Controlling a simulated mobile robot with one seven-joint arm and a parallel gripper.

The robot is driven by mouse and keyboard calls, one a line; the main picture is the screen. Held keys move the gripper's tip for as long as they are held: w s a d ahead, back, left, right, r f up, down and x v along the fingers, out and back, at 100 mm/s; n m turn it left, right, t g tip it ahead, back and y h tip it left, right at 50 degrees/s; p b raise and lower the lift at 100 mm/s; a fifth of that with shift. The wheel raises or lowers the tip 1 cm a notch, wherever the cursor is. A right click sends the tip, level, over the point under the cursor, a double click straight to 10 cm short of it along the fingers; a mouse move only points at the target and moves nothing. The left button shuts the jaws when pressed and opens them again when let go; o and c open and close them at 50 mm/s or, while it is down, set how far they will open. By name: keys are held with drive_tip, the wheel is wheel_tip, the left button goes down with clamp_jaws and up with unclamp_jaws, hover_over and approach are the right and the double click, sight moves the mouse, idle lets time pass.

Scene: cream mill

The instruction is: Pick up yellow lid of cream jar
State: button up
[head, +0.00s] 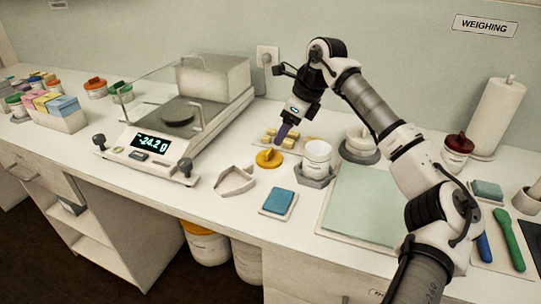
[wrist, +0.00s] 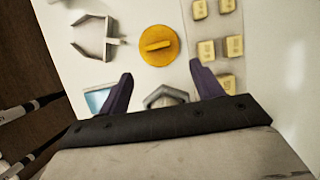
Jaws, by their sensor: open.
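The yellow lid (head: 269,158) is a round disc with a raised grip bar across its top. It lies flat on the white counter, to the left of a white open-looking jar (head: 317,157) that stands in a grey holder. In the wrist view the lid (wrist: 159,45) is beyond my fingertips, toward the top middle, with its bar roughly level across the picture. My gripper (head: 281,134) points down above and a little to the right of the lid in the head view. Its two purple fingers (wrist: 162,70) are apart, with nothing between them.
A grey angular scoop-like piece (head: 235,181) lies left of the lid, and a blue pad (head: 279,201) in front. Several small yellow blocks (wrist: 229,46) lie behind. A weighing scale (head: 177,122) stands left. A green mat (head: 362,204) lies right of the jar.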

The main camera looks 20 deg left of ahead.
sight(270, 151)
drive_tip(key=x, duration=0.2)
drive_tip(key=shift+a+f, duration=0.2)
drive_tip(key=shift+f, duration=0.15)
drive_tip(key=a+f+p, duration=0.2)
drive_tip(key=f, duration=0.1)
drive_tip(key=shift+a+f, duration=0.15)
drive_tip(key=shift+a, duration=0.15)
drive_tip(key=shift+a+f, duration=0.15)
drive_tip(key=shift+f, duration=0.45)
drive_tip(key=c, duration=1.1)
